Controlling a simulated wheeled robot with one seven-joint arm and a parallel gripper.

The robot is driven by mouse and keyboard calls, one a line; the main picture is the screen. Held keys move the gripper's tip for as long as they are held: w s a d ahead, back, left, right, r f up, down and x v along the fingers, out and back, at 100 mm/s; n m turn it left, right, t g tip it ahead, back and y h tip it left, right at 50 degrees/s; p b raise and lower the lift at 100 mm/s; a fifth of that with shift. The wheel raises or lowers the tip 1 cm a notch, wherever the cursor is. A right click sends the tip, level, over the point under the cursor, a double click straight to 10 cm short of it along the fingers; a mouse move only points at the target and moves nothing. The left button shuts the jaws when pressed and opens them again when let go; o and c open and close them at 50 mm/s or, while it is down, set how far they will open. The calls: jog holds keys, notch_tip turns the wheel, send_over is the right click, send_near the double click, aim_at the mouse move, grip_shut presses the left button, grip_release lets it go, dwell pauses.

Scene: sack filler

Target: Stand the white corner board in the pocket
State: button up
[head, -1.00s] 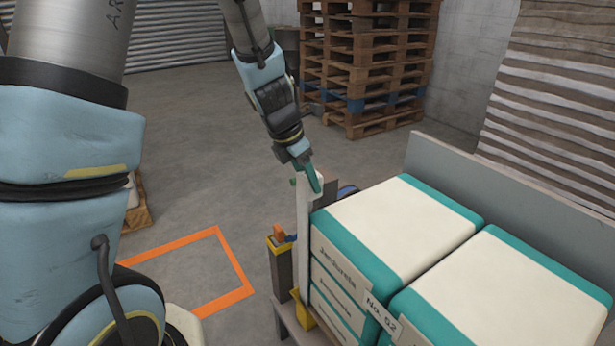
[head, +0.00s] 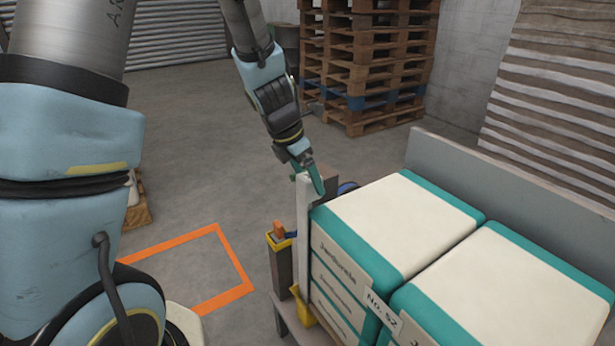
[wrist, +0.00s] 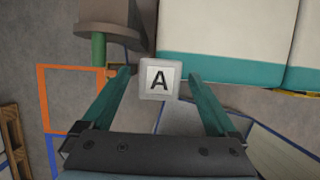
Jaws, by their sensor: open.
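The white corner board (head: 303,235) stands upright at the near left corner of the sack stack. Its lower end is at the yellow pocket (head: 304,306); how deep it sits there is hard to tell. In the wrist view I look down on the board's top end (wrist: 160,79), marked "A", between my fingers. My gripper (head: 308,184) is open at the top of the board, teal fingers on either side. In the wrist view a gap shows between the board and each finger.
Cream and teal sacks (head: 400,225) fill the space just right of the board, with a grey back wall (head: 500,190) behind. A yellow-rimmed post box (head: 281,262) holds an orange-handled item. An orange floor outline (head: 235,260) is empty. Stacked pallets (head: 365,60) stand behind.

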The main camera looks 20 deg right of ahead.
jog(key=p+v, duration=0.1)
jog(key=v, duration=0.9)
jog(key=shift+r+p, duration=0.35)
jog(key=shift+r, duration=0.05)
jog(key=shift+a, duration=0.1)
jog(key=s+a+f+m+y, duration=0.1)
jog(key=a+m+y, duration=0.1)
jog(key=a+m, duration=0.8)
jog(key=s+a+f+m+y, duration=0.1)
jog(key=s+a+f+m, duration=0.1)
jog(key=a+m, duration=0.8)
jog(key=a, duration=0.5)
jog(key=shift+a+f+t+y, duration=0.15)
jog(key=shift+a+t+y, duration=0.25)
jog(key=shift+o, duration=0.4)
jog(key=shift+s+a+m, duration=0.15)
jog(key=shift+a+m, duration=0.2)
jog(key=shift+m, duration=0.35)
